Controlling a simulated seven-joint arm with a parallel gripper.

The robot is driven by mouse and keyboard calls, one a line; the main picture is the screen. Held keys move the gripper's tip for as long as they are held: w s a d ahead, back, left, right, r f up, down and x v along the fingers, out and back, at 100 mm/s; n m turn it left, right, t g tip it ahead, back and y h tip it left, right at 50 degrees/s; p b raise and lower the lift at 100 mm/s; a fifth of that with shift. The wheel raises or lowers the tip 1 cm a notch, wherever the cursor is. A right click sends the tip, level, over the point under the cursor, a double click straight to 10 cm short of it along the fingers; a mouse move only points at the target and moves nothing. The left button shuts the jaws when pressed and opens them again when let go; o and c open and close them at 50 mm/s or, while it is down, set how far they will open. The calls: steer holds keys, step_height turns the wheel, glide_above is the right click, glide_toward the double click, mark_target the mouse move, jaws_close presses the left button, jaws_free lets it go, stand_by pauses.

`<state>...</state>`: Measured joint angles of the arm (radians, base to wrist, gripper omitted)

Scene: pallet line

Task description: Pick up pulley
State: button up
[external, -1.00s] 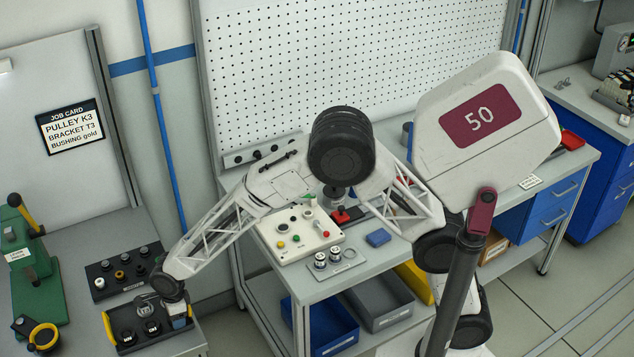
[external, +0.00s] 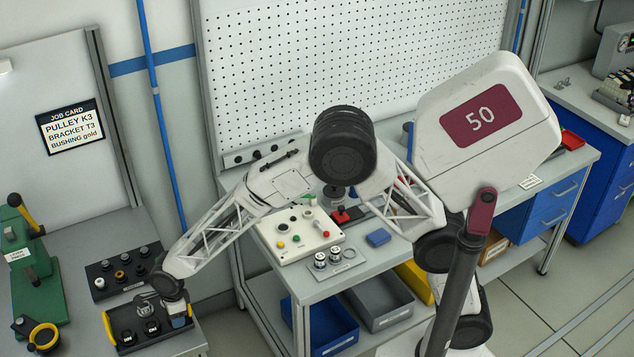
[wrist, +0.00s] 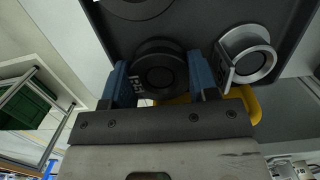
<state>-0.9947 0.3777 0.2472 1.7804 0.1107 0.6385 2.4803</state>
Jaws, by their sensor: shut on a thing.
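My gripper (wrist: 160,80) has its two blue fingers on either side of a black round pulley (wrist: 158,72). It is shut on this pulley, which has a white marking on its side that I cannot read for certain. The pulley is at the black tray (wrist: 200,22); I cannot tell whether it touches the tray floor. In the external view my gripper (external: 179,312) is low over the right end of the tray (external: 128,312), and the held pulley is hard to make out there.
A silver ring-like part (wrist: 248,55) sits close right of my gripper. Other black round parts (external: 152,327) stand in the tray, which has yellow handles (external: 108,328). A second black tray (external: 125,272) with several small parts lies behind. A green press (external: 35,270) stands left.

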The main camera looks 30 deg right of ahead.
steer(key=shift+r, duration=4.8)
steer(key=shift+w, duration=0.1)
steer(key=w+d+r+m, duration=0.1)
steer(key=w+d+m, duration=0.2)
steer(key=w+d, duration=1.45)
steer(key=w+d+m, duration=0.4)
steer(key=w+d, duration=1.1)
steer(key=d, duration=0.5)
steer(key=w+d+m, duration=0.3)
steer(key=d, duration=2.2)
steer(key=w+d+m+t, duration=0.1)
steer(key=w+d+m, duration=0.2)
steer(key=d, duration=2.2)
steer(key=shift+w+d+r+m+h, duration=0.2)
steer(key=shift+r+m+h, duration=0.1)
steer(key=shift+r+h, duration=0.15)
steer(key=shift+a+f, duration=0.1)
steer(key=shift+f, duration=3.05)
